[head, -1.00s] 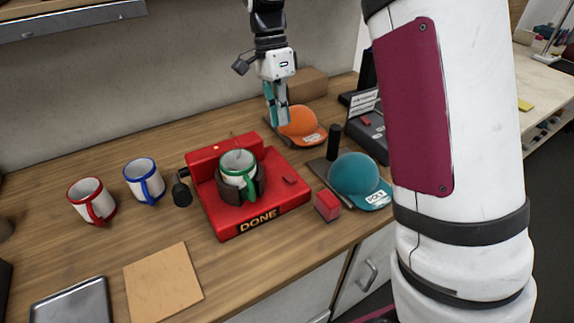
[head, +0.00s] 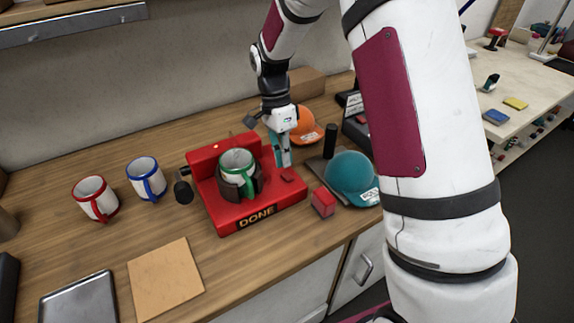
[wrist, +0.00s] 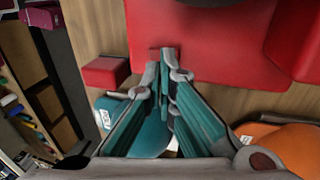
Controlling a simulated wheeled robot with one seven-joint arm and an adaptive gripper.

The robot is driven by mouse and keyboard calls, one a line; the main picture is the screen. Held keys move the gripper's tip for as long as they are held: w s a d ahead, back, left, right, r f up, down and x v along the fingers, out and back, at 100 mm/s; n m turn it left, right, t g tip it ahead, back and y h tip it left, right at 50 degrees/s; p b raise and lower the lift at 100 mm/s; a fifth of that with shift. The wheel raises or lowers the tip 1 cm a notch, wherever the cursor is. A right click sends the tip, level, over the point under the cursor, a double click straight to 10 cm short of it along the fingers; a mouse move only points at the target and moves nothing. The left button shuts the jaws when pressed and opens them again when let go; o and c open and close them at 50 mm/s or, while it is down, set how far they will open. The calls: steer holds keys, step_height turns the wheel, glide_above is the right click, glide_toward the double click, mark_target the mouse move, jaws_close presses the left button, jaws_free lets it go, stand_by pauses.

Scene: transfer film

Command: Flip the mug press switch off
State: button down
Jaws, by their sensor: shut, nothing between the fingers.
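The red mug press (head: 228,214) stands on the wooden counter, with a "DONE" label on its front. A white mug with a green handle (head: 237,161) sits in its dark clamp. A small red rocker switch (head: 288,174) lies on the right of the press top. My gripper (head: 284,164) is shut and empty, pointing down close behind the switch in the head view. In the wrist view, the fingertips (wrist: 165,55) are together over the red press surface (wrist: 205,35). They partly hide the switch there, and I cannot tell whether they touch it.
Two mugs, red-handled (head: 95,199) and blue-handled (head: 146,179), stand left of the press. A teal cap (head: 348,173) and an orange cap (head: 307,128) are to the right. A red block (head: 323,202) sits near the press's right corner. A brown board (head: 165,281) lies in front.

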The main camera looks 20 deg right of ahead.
mark_target(287, 177)
steer(key=shift+x, duration=1.45)
